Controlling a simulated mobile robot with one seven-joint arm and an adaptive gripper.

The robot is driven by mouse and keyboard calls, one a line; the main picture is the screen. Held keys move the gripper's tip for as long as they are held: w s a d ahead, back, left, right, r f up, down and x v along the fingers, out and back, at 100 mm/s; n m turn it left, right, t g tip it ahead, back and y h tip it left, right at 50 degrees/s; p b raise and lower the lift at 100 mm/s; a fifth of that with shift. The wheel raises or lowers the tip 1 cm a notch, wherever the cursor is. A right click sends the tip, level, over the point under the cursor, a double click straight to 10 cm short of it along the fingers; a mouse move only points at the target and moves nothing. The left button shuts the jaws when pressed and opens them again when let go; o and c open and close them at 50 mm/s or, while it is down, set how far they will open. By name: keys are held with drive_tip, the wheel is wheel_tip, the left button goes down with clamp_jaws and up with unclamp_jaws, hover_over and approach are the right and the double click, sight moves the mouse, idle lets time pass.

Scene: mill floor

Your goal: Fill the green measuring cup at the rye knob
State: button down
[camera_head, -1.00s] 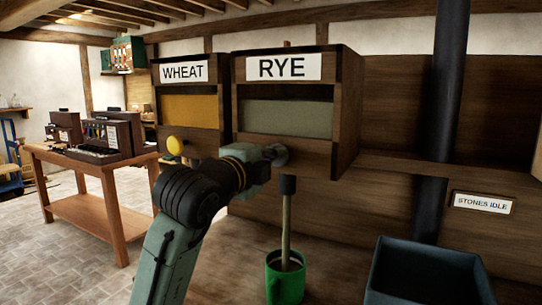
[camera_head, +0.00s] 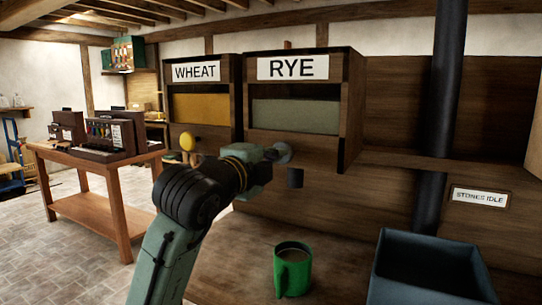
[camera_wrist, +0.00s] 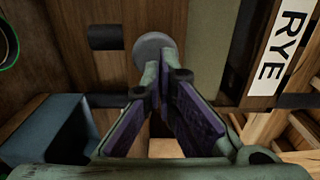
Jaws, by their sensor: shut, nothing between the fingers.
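The green measuring cup (camera_head: 293,272) stands upright on the surface below the rye spout (camera_head: 295,178), with a beige-grey fill visible inside. In the wrist view only a piece of the cup's green rim (camera_wrist: 14,55) shows at the left edge. The grey, round rye knob (camera_head: 284,152) is on the front of the rye bin and also shows in the wrist view (camera_wrist: 154,48). My gripper (camera_wrist: 153,76) is shut and empty, its fingertips in front of the knob's lower edge. I cannot tell whether they touch it. Nothing flows from the spout.
The wheat bin with its yellow knob (camera_head: 188,142) stands to the left of the rye bin. A blue-grey open box (camera_head: 426,272) is at the lower right, near a dark vertical pipe (camera_head: 446,90). A wooden table (camera_head: 88,155) with dark cases stands at the left.

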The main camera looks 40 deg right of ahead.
drive_tip(key=b+v, duration=0.2)
drive_tip(key=v, duration=0.7)
drive_tip(key=shift+a, duration=0.15)
